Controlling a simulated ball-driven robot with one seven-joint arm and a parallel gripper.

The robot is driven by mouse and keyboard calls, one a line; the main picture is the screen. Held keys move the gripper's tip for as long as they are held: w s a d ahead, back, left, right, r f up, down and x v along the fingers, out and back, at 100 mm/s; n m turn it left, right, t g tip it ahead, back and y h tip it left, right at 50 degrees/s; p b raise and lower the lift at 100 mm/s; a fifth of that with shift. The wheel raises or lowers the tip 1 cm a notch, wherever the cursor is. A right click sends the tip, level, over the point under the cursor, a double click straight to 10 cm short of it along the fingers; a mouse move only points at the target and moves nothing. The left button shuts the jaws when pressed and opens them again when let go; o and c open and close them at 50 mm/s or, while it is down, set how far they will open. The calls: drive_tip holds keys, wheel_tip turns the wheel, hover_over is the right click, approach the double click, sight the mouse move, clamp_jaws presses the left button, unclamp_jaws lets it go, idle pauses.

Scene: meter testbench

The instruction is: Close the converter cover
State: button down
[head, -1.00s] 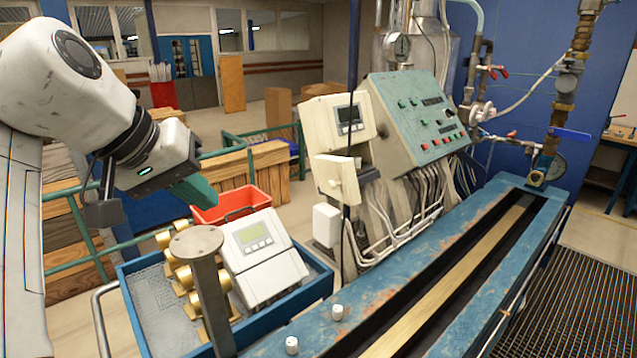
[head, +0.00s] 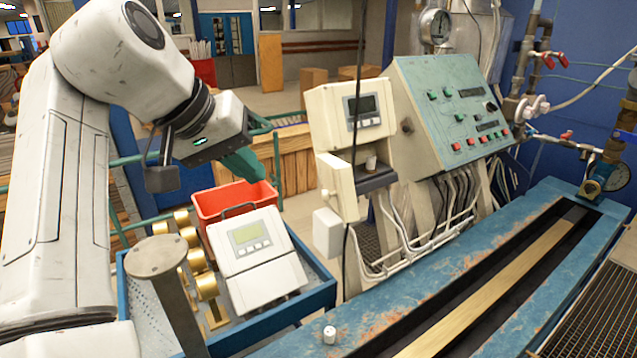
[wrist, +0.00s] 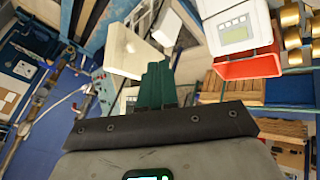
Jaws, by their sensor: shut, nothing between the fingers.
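The cream converter (head: 350,118), with a small dark display, stands on a post right of my gripper in the head view. Its cover (head: 338,188) is a cream flap swung out at the lower left, standing open. A dark compartment with a pale knob (head: 371,163) shows beside it. My gripper (head: 252,172) has green fingers, shut and empty. It hangs above the red bin, left of the cover and apart from it. In the wrist view the shut fingers (wrist: 157,82) point toward a cream panel (wrist: 128,50), which looks like the cover.
A red bin (head: 208,203) and a white meter (head: 262,265) sit by the blue tray (head: 318,292) below my gripper, with brass fittings. A round-topped metal post (head: 156,256) stands in front. A black cable hangs before the converter. The green control panel (head: 440,95) is behind, right.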

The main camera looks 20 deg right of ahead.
sight(332, 184)
drive_tip(key=w+d+f+b, duration=0.2)
drive_tip(key=d+f+b, duration=0.5)
drive_tip(key=d+b, duration=0.2)
drive_tip(key=shift+f+b, duration=0.15)
drive_tip(key=shift+b, duration=0.75)
drive_tip(key=shift+w, duration=0.1)
